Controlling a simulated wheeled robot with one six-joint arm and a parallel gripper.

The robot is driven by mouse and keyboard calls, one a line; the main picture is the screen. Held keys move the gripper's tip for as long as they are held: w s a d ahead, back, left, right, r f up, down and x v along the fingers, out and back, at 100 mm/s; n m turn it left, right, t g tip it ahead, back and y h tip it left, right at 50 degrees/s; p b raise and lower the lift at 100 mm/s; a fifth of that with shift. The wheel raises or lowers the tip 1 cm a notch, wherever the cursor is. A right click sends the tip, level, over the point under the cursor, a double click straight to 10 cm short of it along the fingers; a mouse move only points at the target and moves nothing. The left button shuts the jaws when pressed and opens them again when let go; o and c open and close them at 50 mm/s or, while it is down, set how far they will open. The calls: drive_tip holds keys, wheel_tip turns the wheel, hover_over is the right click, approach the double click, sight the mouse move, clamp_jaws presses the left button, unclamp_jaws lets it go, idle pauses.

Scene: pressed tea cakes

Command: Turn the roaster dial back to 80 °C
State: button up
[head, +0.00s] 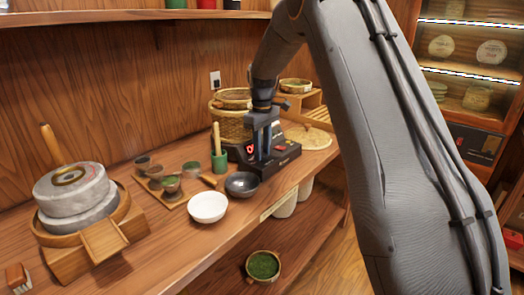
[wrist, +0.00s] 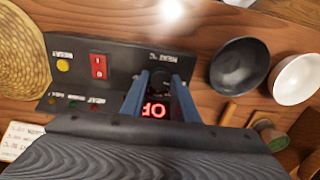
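The roaster (head: 284,153) is a black box on the wooden counter. Its control panel (wrist: 75,82) fills the middle of the wrist view, with a yellow button (wrist: 63,65) and a red switch (wrist: 99,66). The dark dial (wrist: 160,77) lies between the two fingertips of my gripper (wrist: 160,84), which also shows over the roaster in the head view (head: 262,140). The fingers straddle the dial closely; I cannot tell whether they touch it. A red lit display (wrist: 154,110) shows between the fingers, partly hidden, and its reading is unclear. The dial's marks are not legible.
A black bowl (head: 242,184) and a white bowl (head: 208,207) stand close in front of the roaster. A green cup (head: 219,163) is at its left, and a woven basket (head: 231,123) behind it. A round woven mat (head: 309,138) lies to the right.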

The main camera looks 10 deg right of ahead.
drive_tip(key=shift+o, duration=0.8)
drive_tip(key=shift+r+b, duration=0.7)
drive_tip(key=shift+r, duration=3.25)
